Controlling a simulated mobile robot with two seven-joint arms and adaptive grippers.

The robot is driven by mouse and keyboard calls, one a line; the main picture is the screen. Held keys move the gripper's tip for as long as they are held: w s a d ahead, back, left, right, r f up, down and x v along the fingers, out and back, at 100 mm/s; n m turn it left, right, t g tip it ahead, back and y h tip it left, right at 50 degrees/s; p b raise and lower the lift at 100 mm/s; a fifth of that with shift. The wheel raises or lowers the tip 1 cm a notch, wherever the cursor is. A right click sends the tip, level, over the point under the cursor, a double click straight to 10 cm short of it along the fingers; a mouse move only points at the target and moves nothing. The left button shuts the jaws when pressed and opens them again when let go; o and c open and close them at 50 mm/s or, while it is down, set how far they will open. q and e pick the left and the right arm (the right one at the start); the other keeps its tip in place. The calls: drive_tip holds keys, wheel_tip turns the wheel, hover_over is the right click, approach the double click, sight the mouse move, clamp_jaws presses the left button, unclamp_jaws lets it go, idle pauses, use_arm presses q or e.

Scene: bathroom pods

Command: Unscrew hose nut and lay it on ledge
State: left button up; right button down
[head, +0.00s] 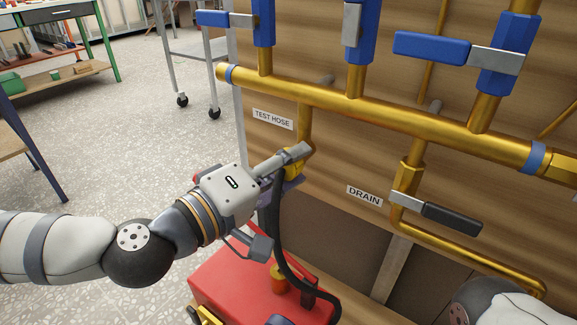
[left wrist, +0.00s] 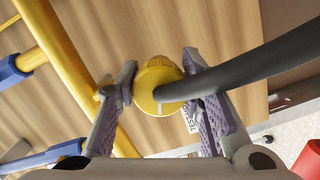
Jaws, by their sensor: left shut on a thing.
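The brass-yellow hose nut (head: 294,168) is at the lower end of the pipe below the "TEST HOSE" label, and I cannot tell how far it is threaded on. A black hose (head: 277,225) hangs down from it. My left gripper (head: 287,170) is shut on the nut. In the left wrist view the nut (left wrist: 155,85) sits between the two purple-padded fingers (left wrist: 158,90), with the hose (left wrist: 250,68) running off to the right. My right gripper is out of view; only part of my right arm shows at lower right. I cannot clearly make out the ledge.
A red box (head: 225,275) stands below the nut, with the hose passing beside it. A brass manifold pipe (head: 300,93) with blue valve handles (head: 430,48) crosses above. The drain valve's black handle (head: 450,217) sticks out to the right. Open floor (head: 130,150) lies left.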

use_arm(q)
drive_tip(key=shift+f+n+b, duration=0.1)
drive_tip(key=shift+n+b, duration=0.45)
drive_tip(key=shift+n, duration=0.05)
drive_tip(key=shift+n+h+b, duration=0.3)
drive_tip(key=shift+n+b, duration=0.25)
drive_tip(key=shift+n, duration=0.45)
drive_tip(key=shift+r, duration=0.2)
drive_tip(key=o, duration=0.9)
